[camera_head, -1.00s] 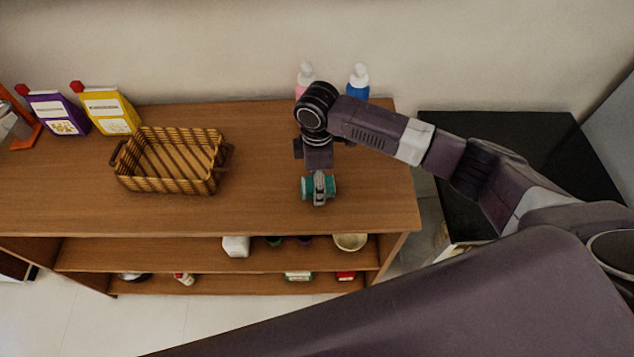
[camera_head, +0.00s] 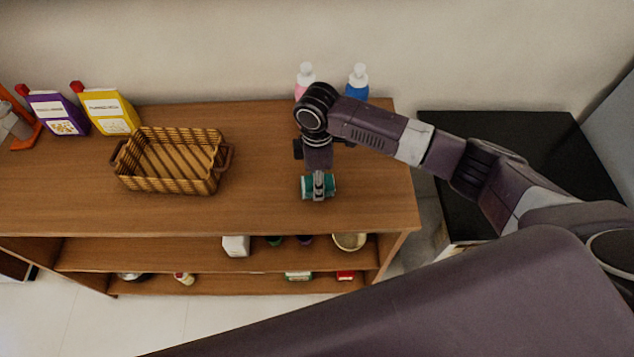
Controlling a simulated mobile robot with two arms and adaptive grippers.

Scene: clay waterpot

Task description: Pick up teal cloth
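The teal cloth (camera_head: 330,186) is a small rolled bundle near the front right of the wooden table top. My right gripper (camera_head: 319,195) reaches down over it from behind, its grey fingers across the middle of the roll. The fingers look drawn together on the cloth, with teal showing on both sides. The cloth seems to be at the table surface; I cannot tell any gap under it. My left gripper is out of view.
A wicker basket (camera_head: 172,184) stands left of centre on the table (camera_head: 260,210). Purple (camera_head: 58,115) and yellow (camera_head: 107,111) packages stand at the back left. Pink (camera_head: 304,88) and blue (camera_head: 357,88) bottles stand behind my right arm. Lower shelves hold a bowl (camera_head: 349,242) and small items.

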